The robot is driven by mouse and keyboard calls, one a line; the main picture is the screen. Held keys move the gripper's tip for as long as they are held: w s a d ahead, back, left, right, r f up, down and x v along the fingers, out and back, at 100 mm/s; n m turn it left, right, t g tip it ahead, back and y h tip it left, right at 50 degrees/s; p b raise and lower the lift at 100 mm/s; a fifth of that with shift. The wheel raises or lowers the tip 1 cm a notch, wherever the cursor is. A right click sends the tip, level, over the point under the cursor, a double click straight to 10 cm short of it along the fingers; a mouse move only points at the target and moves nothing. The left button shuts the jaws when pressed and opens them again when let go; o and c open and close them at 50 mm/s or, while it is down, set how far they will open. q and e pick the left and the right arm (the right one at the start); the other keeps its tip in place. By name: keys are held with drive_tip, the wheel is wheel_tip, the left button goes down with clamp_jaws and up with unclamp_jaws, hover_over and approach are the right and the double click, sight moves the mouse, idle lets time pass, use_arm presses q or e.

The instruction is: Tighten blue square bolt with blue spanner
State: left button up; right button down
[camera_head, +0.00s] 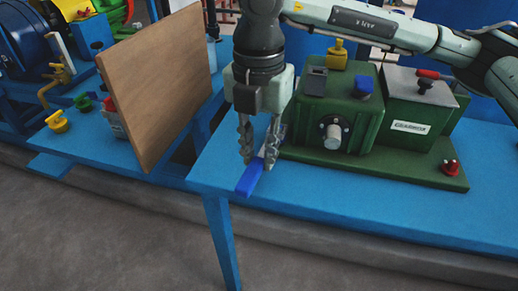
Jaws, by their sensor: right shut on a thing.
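The blue spanner (249,180) is held by my right gripper (261,158) at the front left corner of the blue table (225,165). The fingers point down and are shut on the spanner. Its near end sticks out toward the table's front edge; its far part is hidden by the fingers. I cannot tell whether it touches the table top. A blue block-shaped piece (364,88), which looks like the blue square bolt, sits on top of the green machine (365,132), right of the gripper. My left gripper is not in view.
The green machine also carries a grey square piece (314,81), a yellow knob (337,55) and a red-handled part (427,80). A red knob (450,167) is on its base. An upright wooden board (160,80) stands to the left. The table's front strip is clear.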

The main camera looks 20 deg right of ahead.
sight(259, 159)
drive_tip(key=shift+f+b, duration=0.5)
drive_tip(key=shift+f, duration=0.1)
drive_tip(key=c, duration=1.3)
unclamp_jaws()
drive_tip(key=shift+r, duration=0.1)
wheel_tip(259, 159, up, 12)
